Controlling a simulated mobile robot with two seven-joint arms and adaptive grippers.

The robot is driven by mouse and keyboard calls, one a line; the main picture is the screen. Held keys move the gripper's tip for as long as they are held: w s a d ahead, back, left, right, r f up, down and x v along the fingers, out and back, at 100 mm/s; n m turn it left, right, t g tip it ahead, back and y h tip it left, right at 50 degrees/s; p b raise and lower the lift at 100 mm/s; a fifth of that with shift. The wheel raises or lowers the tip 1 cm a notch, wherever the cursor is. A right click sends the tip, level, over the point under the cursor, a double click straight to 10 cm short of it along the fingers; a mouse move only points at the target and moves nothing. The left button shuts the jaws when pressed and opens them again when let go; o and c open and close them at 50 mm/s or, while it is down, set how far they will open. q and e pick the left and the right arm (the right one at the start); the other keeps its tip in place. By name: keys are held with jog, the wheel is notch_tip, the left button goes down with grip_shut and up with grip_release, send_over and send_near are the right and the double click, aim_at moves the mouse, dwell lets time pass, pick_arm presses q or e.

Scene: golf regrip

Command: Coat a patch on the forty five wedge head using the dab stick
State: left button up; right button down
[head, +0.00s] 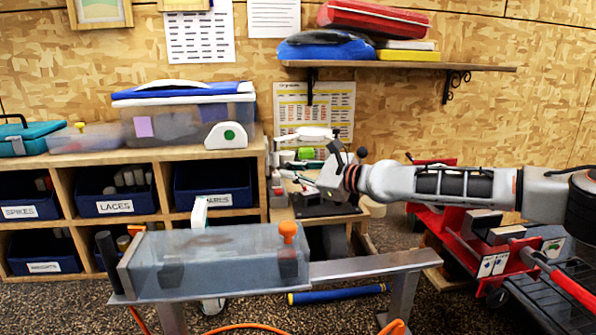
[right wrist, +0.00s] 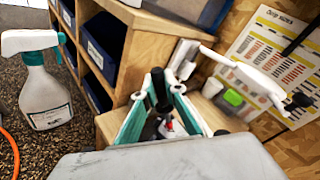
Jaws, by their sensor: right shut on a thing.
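My right gripper (head: 325,184) reaches in from the right over the low wooden stand beside the cubby shelf. In the right wrist view its teal-sided fingers (right wrist: 160,90) close together on a small dark, stick-like thing. I cannot tell for sure that this is the dab stick. A dark tray or base (head: 318,205) lies beneath the gripper. Small red and dark details (right wrist: 168,126) show between the fingers. I cannot make out the forty five wedge head in either view. My left gripper is not in view.
A clear-sided box (head: 215,262) stands on a bench in front. A white spray bottle (right wrist: 45,92) stands left in the wrist view. A white jointed arm (right wrist: 235,68) is close behind the gripper. A red rack (head: 470,240) stands at right.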

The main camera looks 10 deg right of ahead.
jog(key=shift+a, duration=1.15)
jog(key=shift+d+f, duration=0.1)
jog(key=shift+d, duration=1.95)
jog(key=shift+r, duration=0.6)
notch_tip(320, 180, up, 2)
jog(key=shift+r, duration=1.4)
